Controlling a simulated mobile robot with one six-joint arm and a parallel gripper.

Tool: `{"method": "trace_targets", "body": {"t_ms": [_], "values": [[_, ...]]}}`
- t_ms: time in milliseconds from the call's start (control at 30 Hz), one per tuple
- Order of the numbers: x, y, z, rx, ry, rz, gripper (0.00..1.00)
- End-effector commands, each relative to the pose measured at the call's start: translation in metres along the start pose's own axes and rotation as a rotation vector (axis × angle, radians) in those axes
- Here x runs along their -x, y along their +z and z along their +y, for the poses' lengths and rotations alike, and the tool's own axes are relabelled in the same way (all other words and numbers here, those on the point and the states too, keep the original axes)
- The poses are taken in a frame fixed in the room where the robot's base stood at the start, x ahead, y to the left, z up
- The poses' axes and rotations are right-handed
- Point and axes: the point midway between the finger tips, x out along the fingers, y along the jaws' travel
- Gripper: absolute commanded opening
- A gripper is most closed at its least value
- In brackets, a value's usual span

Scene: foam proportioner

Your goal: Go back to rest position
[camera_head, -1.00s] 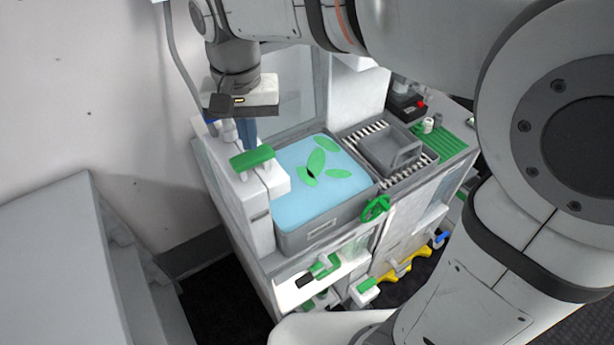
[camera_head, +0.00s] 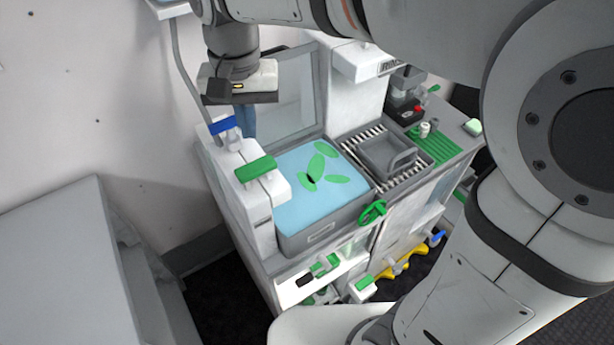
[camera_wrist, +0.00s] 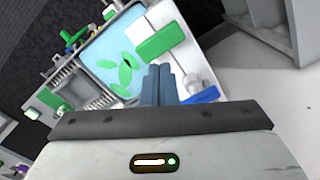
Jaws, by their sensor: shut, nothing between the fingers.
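My gripper shows in the head view (camera_head: 246,125) at the upper left, above the back left part of the foam proportioner. Its blue fingers point down, and the blue lever partly overlaps them in the picture. In the wrist view my gripper (camera_wrist: 164,72) has its two blue fingers together, with nothing between them. The proportioner (camera_head: 262,250) is a grey and white unit. Its basin of light blue liquid (camera_head: 310,205) has green leaf shapes on it. A green handle (camera_head: 256,168) tops the white block left of the basin, and a blue lever (camera_head: 222,125) stands behind it.
A green wheel (camera_head: 372,213) and yellow-handled valves (camera_head: 405,264) are on the front. A grey block (camera_head: 65,275) stands at the lower left. A white wall (camera_head: 80,90) lies behind.

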Motion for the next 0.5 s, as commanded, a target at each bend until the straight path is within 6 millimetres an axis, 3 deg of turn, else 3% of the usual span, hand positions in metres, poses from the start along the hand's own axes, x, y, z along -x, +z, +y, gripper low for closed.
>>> {"method": "trace_targets", "body": {"t_ms": [300,367,500], "values": [[-0.001,0.0,0.007,-0.004,-0.004,0.006,0.0],[-0.004,0.0,0.021,-0.007,-0.01,0.016,0.0],[-0.016,0.007,0.08,-0.02,-0.034,0.074,0.0]]}}
